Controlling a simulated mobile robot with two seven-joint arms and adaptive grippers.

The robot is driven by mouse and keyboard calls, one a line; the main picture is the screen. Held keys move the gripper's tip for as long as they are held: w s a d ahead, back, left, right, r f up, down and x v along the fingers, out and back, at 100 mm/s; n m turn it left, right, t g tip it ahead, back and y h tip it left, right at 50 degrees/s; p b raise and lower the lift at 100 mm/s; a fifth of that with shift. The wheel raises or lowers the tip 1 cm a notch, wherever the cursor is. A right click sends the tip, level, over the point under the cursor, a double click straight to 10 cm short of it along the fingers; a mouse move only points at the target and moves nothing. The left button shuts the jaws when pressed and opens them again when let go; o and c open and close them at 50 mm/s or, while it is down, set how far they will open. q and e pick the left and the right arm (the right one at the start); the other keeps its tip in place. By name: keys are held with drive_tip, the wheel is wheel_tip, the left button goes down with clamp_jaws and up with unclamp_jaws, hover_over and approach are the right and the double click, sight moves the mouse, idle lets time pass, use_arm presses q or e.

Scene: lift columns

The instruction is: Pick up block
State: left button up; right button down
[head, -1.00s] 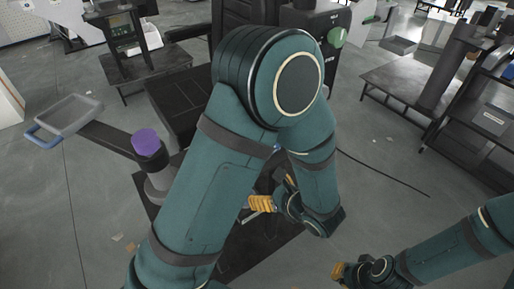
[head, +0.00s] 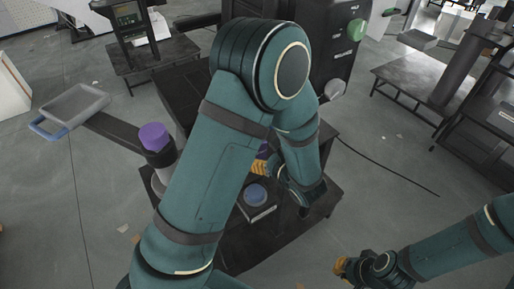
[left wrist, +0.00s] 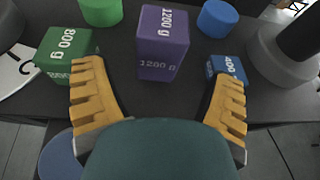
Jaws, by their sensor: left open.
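In the left wrist view a purple block (left wrist: 163,42) marked 1200 g stands on a dark surface, ahead of and between the fingers of my left gripper (left wrist: 160,72). The gripper is open and empty. A green block (left wrist: 66,52) marked 800 g is by the left finger, and a blue block (left wrist: 226,67) marked 400 is behind the right fingertip, partly hidden. In the head view my left gripper (head: 261,168) is by a small purple patch, mostly hidden by my arm. My right gripper (head: 343,268) is low at the right, away from the table; its jaws are unclear.
A green cylinder (left wrist: 101,10) and a blue cylinder (left wrist: 217,18) stand behind the blocks. In the head view a purple cylinder (head: 154,137) tops a post on the left, near a grey tray (head: 72,105) with a blue handle. A blue round disc (head: 257,193) sits on the low table.

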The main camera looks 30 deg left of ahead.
use_arm(q)
drive_tip(key=x, duration=0.5)
drive_tip(key=shift+a+r, duration=0.2)
drive_tip(key=shift+w+r, duration=0.1)
drive_tip(key=c, duration=1.4)
